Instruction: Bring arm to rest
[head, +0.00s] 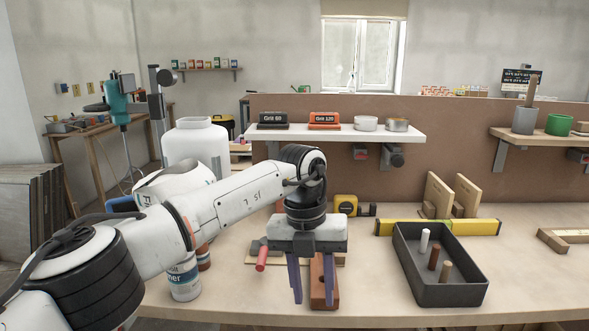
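My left arm comes in from the left and reaches over the workbench (380,309). My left gripper (313,300) points down near the bench's front edge, its two purple fingers apart. A reddish-brown wooden block (317,289) shows behind and between the fingers, with the right finger covering part of it. I cannot tell whether the fingers touch the block, but it does not look gripped. My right gripper is not in view. No tile stacks can be made out clearly.
A dark tray (452,293) with several pegs stands to the right, before a yellow level (480,227). A red-handled tool (261,258) lies left of the gripper. A tape measure (346,204) and a can (184,280) are close to my arm. A shelf (290,132) overhangs the back.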

